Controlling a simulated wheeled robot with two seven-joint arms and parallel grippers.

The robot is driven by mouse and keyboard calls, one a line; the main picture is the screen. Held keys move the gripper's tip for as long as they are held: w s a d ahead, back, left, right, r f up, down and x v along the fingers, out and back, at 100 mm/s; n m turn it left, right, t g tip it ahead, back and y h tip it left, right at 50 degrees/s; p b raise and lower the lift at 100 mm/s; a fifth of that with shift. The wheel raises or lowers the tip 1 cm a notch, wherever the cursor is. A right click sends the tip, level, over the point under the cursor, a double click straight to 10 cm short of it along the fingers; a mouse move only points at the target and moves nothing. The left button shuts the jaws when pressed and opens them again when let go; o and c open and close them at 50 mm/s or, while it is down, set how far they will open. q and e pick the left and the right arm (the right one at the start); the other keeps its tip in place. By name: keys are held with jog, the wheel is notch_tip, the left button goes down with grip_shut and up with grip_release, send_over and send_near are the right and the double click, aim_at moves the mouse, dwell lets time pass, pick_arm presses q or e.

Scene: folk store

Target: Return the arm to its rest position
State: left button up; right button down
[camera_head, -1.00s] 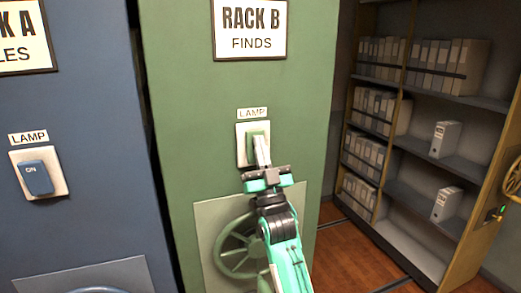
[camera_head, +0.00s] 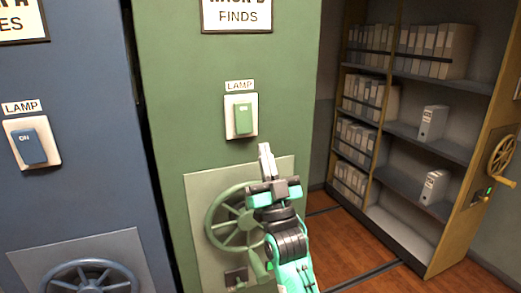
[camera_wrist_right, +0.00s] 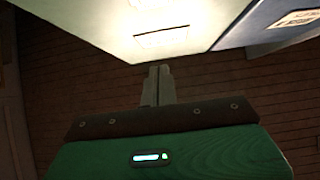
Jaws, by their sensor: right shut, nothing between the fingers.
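My right gripper (camera_head: 265,152) is shut and empty, in front of the green rack, below the lamp switch and by the upper right of the green handwheel. In the right wrist view its closed fingers (camera_wrist_right: 157,84) point out over a dark plank-like surface. The green lamp switch (camera_head: 243,119) is in clear view on its pale plate under a LAMP label, apart from the gripper. My left gripper is not in view.
The green rack (camera_head: 170,100) carries a handwheel (camera_head: 222,232) on a panel. The blue rack (camera_head: 75,190) at left has a lamp switch (camera_head: 30,147) and a handwheel (camera_head: 95,280). Open shelves (camera_head: 405,185) with box files stand at right. Wood floor (camera_head: 335,245) lies between.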

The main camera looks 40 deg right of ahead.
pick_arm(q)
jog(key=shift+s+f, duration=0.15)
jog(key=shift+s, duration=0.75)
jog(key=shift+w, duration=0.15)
